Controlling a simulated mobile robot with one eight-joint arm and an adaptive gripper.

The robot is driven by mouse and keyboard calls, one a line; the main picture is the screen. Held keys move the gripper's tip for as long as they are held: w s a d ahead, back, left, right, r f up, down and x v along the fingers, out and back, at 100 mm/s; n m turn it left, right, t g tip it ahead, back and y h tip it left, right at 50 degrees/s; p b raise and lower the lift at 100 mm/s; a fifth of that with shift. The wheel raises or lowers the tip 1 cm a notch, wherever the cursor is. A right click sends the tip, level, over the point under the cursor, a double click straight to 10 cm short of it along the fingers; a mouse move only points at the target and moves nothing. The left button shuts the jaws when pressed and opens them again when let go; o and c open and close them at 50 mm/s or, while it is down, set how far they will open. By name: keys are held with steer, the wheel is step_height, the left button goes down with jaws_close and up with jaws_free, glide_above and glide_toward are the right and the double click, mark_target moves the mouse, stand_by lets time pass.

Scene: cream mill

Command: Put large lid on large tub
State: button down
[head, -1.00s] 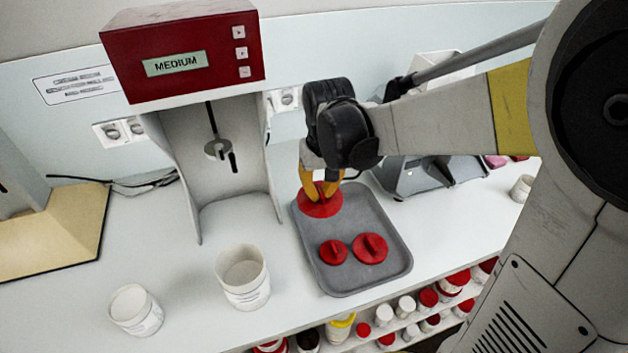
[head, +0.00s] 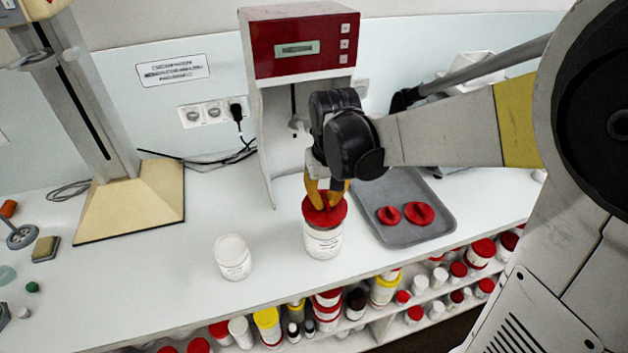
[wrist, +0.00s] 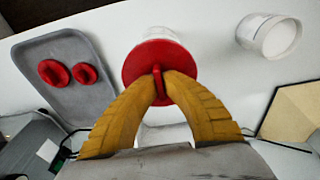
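The large red lid (head: 324,212) is at the mouth of the large white tub (head: 323,241), in front of the mixing machine. My gripper (head: 327,197) is shut on the lid's upright handle from above. In the wrist view the yellow fingers (wrist: 161,82) pinch the handle of the red lid (wrist: 140,64), and part of the white tub (wrist: 158,34) shows beyond its edge. The lid covers the tub's mouth in the head view. I cannot tell whether it is fully seated or slightly above the rim.
A smaller white tub (head: 233,257) stands open to the left. A grey tray (head: 440,232) with two smaller red lids (head: 389,215) lies to the right. The red and grey machine (head: 300,50) stands close behind. Shelves with several jars are below the counter's front edge.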

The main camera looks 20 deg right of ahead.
mark_target(324, 209)
steer(key=shift+f+b, duration=0.45)
steer(key=shift+f, duration=0.45)
steer(key=shift+f+b, duration=0.45)
steer(key=shift+f, duration=0.2)
stand_by(1.4)
steer(key=c, duration=1)
jaws_free()
steer(key=shift+r, duration=0.1)
steer(key=shift+r+p, duration=1.8)
steer(key=shift+r, duration=0.45)
jaws_close()
